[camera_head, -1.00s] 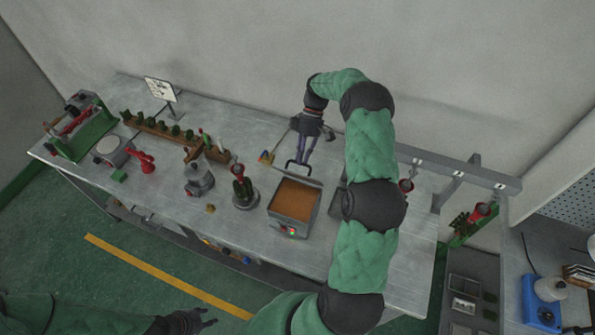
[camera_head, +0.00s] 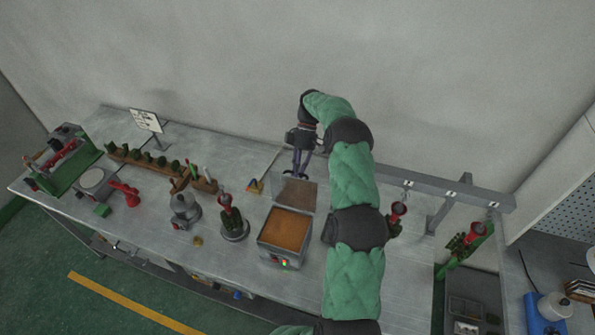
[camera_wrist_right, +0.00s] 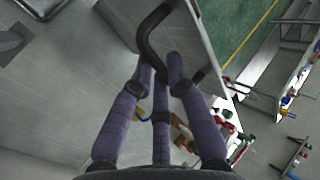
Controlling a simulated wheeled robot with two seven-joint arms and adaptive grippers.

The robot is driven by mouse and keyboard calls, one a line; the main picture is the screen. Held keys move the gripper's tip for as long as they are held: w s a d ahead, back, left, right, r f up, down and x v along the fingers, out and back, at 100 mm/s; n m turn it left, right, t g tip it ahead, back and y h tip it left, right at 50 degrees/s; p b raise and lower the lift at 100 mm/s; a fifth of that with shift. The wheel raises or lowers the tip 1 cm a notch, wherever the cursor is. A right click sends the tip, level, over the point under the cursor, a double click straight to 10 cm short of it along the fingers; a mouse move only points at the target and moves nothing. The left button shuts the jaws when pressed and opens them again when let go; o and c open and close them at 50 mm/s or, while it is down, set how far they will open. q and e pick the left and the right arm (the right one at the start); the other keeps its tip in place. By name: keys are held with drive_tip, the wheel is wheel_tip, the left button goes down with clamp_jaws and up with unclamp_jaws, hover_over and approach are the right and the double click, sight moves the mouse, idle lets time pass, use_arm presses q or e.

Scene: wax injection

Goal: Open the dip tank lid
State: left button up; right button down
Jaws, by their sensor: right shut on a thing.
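The dip tank (camera_head: 271,253) is a grey box with brown wax (camera_head: 286,231) on the table, open at the top. Its lid (camera_head: 296,194) stands raised at the tank's back edge, one face visible above the wax. My right gripper (camera_head: 301,172) is behind the lid's upper edge, reaching down from the back, shut on the lid handle. In the right wrist view the dark curved handle (camera_wrist_right: 146,38) passes by the fingertips (camera_wrist_right: 162,72); the exact contact is partly hidden. My left gripper is not in view.
My right arm spans the table right of the tank and hides part of it. A dark stand with a red top (camera_head: 233,225) and a grey pot (camera_head: 184,211) stand left of the tank. A rail (camera_head: 455,189) with hanging red-topped pieces runs at the right.

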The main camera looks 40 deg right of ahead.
drive_tip(key=shift+s+a+f, duration=0.2)
drive_tip(key=shift+a+f, duration=0.05)
drive_tip(key=shift+f, duration=0.4)
drive_tip(key=c, duration=1.2)
unclamp_jaws()
drive_tip(key=shift+w, duration=0.1)
drive_tip(key=v, duration=0.8)
drive_tip(key=shift+w, duration=0.1)
